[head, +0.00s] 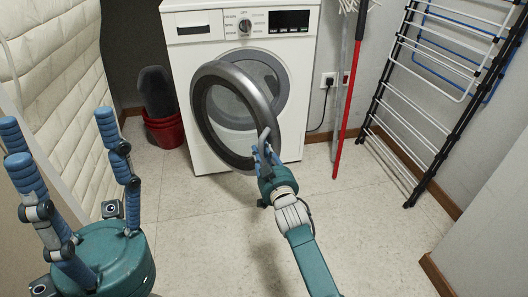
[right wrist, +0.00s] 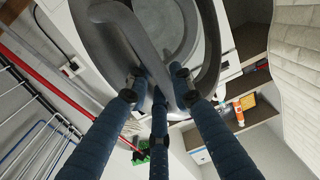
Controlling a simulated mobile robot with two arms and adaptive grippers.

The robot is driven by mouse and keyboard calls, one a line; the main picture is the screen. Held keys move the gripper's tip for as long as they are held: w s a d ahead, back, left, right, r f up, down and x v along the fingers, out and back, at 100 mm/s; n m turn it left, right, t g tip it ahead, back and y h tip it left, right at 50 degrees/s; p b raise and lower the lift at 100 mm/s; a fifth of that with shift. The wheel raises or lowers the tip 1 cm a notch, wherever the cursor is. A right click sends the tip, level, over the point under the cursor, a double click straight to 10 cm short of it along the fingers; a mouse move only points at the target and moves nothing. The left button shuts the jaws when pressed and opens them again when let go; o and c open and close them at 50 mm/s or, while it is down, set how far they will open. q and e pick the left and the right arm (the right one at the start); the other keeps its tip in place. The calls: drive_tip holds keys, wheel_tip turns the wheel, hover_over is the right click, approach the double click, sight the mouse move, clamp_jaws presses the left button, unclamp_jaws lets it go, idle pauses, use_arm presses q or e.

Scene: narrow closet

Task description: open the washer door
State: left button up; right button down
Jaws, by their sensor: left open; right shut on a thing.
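The white washer (head: 215,50) stands at the back, with its control panel on top. Its round grey door (head: 200,110) is ajar, swung out from the washer's front, with the drum opening (head: 262,85) partly visible behind it. My right gripper (head: 265,155) is shut on the door handle (head: 265,138) at the ring's lower right edge. In the right wrist view my right gripper's fingers (right wrist: 158,85) close around the grey handle bar, with the door ring (right wrist: 95,55) beyond. My left gripper (head: 62,138) is open and empty at the left, away from the washer.
A red bucket (head: 167,130) with a dark object in it stands left of the washer. A padded white panel (head: 60,80) stands at left. The floor in front is clear.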

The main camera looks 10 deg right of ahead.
drive_tip(key=c, duration=1.5)
unclamp_jaws()
drive_tip(key=shift+a, duration=0.15)
drive_tip(key=s, duration=0.4)
drive_tip(key=s+d, duration=0.1)
drive_tip(key=s, duration=0.3)
drive_tip(key=s+d, duration=0.1)
drive_tip(key=s, duration=0.2)
drive_tip(key=shift+s, duration=0.4)
